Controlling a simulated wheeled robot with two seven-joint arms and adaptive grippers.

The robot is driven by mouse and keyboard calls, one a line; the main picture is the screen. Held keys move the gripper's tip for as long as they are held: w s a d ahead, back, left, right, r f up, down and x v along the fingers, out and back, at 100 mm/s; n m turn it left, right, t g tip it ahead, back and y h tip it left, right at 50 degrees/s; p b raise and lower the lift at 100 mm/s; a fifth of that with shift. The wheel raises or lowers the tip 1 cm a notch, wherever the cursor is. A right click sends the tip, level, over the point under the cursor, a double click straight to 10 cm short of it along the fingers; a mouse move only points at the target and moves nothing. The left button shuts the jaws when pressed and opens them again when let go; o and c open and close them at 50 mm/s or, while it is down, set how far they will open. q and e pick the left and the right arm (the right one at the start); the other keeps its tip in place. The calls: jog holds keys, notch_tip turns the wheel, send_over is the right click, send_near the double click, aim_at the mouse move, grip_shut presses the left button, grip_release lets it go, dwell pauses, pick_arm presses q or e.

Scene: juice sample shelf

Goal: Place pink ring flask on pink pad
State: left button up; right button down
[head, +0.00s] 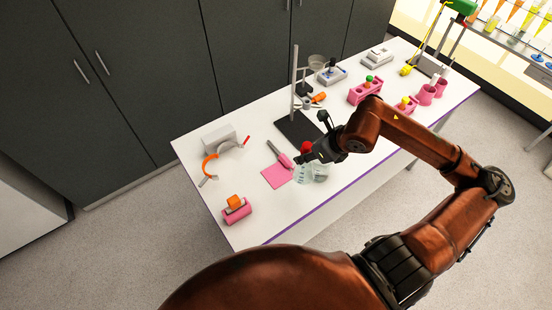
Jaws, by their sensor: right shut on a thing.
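A flat pink pad (275,177) lies on the white table near its front left part. Clear glassware (303,174) stands by the pad's right edge, close under my right gripper. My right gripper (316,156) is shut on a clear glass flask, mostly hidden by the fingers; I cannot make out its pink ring. A red round piece (306,147) shows beside the fingers. A pink and grey tool (281,155) lies at the pad's upper edge. My left gripper is not in view.
A retort stand (295,85) on a black base is behind the gripper. An orange and white curved item (212,163) and a pink holder with an orange block (236,210) are on the left. Pink racks (364,91) stand to the right.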

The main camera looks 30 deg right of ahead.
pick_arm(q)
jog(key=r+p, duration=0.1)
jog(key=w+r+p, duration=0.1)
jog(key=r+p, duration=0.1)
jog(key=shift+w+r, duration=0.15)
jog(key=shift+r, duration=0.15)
pick_arm(e)
jog(key=w+a+r+x, duration=0.1)
jog(key=w+x, duration=0.1)
jog(key=x, duration=1.4)
jog(key=shift+w+r, duration=0.3)
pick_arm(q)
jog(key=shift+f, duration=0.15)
pick_arm(e)
jog(key=shift+a+f, duration=0.1)
jog(key=shift+a, duration=0.05)
jog(key=c, duration=1.5)
grip_release()
jog(key=shift+o, duration=0.2)
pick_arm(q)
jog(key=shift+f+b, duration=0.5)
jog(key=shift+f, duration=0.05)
pick_arm(e)
jog(key=v, duration=1.2)
